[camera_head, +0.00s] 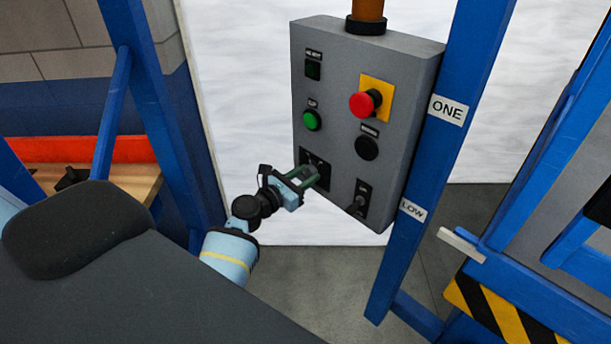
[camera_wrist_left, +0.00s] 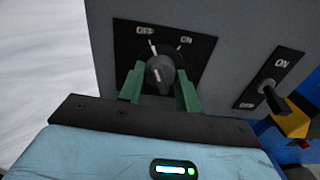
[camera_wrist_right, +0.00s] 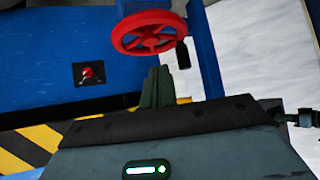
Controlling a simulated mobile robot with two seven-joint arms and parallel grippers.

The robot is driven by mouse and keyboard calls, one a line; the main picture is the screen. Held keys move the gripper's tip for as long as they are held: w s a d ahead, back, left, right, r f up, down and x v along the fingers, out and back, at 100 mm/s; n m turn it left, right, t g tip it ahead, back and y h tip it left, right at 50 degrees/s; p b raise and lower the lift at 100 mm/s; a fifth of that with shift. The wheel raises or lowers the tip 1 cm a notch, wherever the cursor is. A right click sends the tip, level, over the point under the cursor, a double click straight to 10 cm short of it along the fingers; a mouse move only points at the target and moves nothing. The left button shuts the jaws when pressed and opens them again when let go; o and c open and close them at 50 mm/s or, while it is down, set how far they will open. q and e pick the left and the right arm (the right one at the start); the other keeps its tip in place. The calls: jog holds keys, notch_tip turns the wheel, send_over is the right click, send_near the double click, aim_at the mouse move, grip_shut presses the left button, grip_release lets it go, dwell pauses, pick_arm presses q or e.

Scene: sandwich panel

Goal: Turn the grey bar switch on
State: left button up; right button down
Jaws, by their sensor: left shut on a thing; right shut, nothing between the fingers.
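The grey bar switch (camera_wrist_left: 160,72) is a dark grey rotary knob on a black plate with OFF and ON labels, low on the grey control box (camera_head: 345,80). Its upper end appears to point up and slightly left, nearer the OFF label; the exact angle is hard to tell. My left gripper (camera_wrist_left: 160,88) is shut on the switch, a green finger on each side. In the head view my left gripper (camera_head: 312,178) hides most of the switch. My right gripper (camera_wrist_right: 158,88) is shut and empty, away from the box.
A toggle lever (camera_head: 358,198) sits just right of the switch. Above are a green button (camera_head: 312,120), a red mushroom button (camera_head: 364,104) and a black button (camera_head: 367,147). A blue post (camera_head: 440,150) stands beside the box. A red handwheel (camera_wrist_right: 148,33) is beyond my right gripper.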

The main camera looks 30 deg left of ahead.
pick_arm(q)
jog(key=m+b, duration=0.3)
jog(key=m, duration=0.5)
jog(key=shift+f, duration=0.15)
jog(key=m+b, duration=0.1)
jog(key=m, duration=0.1)
jog(key=shift+m, duration=0.6)
pick_arm(e)
jog(key=s+f+g, duration=0.1)
jog(key=s+f, duration=0.3)
jog(key=f, duration=0.1)
jog(key=shift+s+a+f+g, duration=0.3)
jog(key=shift+a+f, duration=0.05)
jog(key=shift+a, duration=0.1)
jog(key=shift+d, duration=0.1)
pick_arm(q)
jog(key=o, duration=1)
jog(key=shift+r, duration=0.2)
jog(key=shift+c, duration=0.2)
